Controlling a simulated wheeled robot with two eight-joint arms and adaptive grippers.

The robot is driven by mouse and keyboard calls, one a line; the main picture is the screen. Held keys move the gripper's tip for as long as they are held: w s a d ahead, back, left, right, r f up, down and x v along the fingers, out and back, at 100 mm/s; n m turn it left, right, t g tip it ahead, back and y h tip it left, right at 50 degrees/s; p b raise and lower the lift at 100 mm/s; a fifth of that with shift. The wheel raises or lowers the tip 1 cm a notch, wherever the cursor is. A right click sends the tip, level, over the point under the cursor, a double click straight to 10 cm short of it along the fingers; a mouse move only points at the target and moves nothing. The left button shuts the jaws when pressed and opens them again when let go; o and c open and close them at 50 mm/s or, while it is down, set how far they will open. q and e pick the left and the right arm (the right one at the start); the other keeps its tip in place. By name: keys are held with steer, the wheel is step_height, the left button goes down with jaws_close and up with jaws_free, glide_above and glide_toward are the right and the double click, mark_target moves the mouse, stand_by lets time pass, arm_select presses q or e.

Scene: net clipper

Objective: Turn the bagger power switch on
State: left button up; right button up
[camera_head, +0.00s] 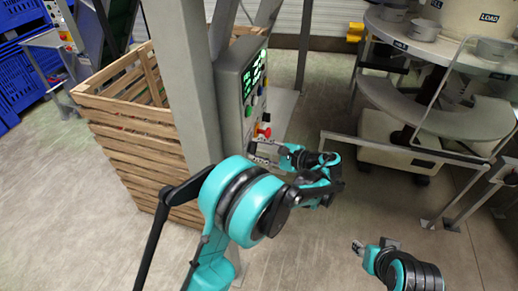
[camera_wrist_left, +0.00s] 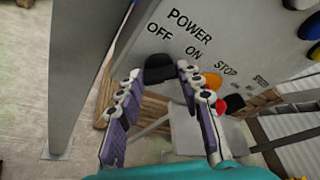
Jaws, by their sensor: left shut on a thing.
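The bagger control panel (camera_head: 231,85) stands on a grey post, with lit green displays on its face. In the left wrist view the black power switch knob (camera_wrist_left: 159,68) sits below the printed words POWER, OFF and ON. My left gripper (camera_head: 262,150) is at the lower part of the panel face. In the wrist view the left gripper's fingers (camera_wrist_left: 157,84) are on either side of the knob, shut on it. I cannot tell which way the knob points. My right gripper (camera_head: 359,248) is low at the right, away from the panel; its finger opening is too small to judge.
A yellow-orange button (camera_wrist_left: 212,80) marked STOP is close to the right finger. A red knob (camera_head: 263,132) sticks out from the panel just above my left gripper. A slatted wooden crate (camera_head: 135,140) stands behind the post. A round machine table (camera_head: 440,45) is at the right.

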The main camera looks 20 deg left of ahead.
stand_by(0.4)
arm_select(q)
steer(key=o, duration=1.2)
steer(key=shift+c, duration=0.2)
steer(key=v, duration=1.2)
steer(key=shift+w+r, duration=0.1)
